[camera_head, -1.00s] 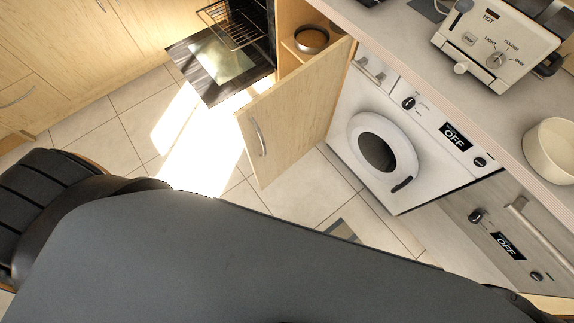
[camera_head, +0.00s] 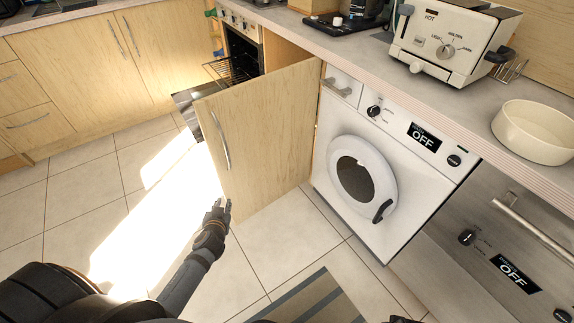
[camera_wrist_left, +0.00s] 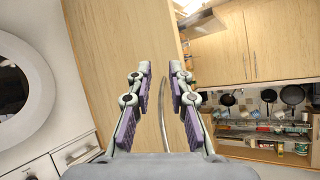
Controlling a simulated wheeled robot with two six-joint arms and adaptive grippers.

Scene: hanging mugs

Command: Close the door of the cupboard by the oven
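The light wood cupboard door (camera_head: 265,140) stands open beside the oven (camera_head: 243,50), swung out over the floor. Its curved metal handle (camera_head: 221,140) is near the door's free edge. My left gripper (camera_head: 220,205) is just below the handle in the head view, near the door's lower free corner. In the left wrist view, my left gripper (camera_wrist_left: 160,85) has its two fingers apart, with the door (camera_wrist_left: 120,60) beyond them. The handle (camera_wrist_left: 163,115) shows in the gap between the fingers; contact cannot be told. My right gripper is out of view.
The oven door hangs open with a wire rack (camera_head: 234,70) pulled out. A white washing machine (camera_head: 380,170) stands right of the cupboard. The counter holds a toaster (camera_head: 445,45) and a cream bowl (camera_head: 535,132). A striped mat (camera_head: 318,305) lies on the floor.

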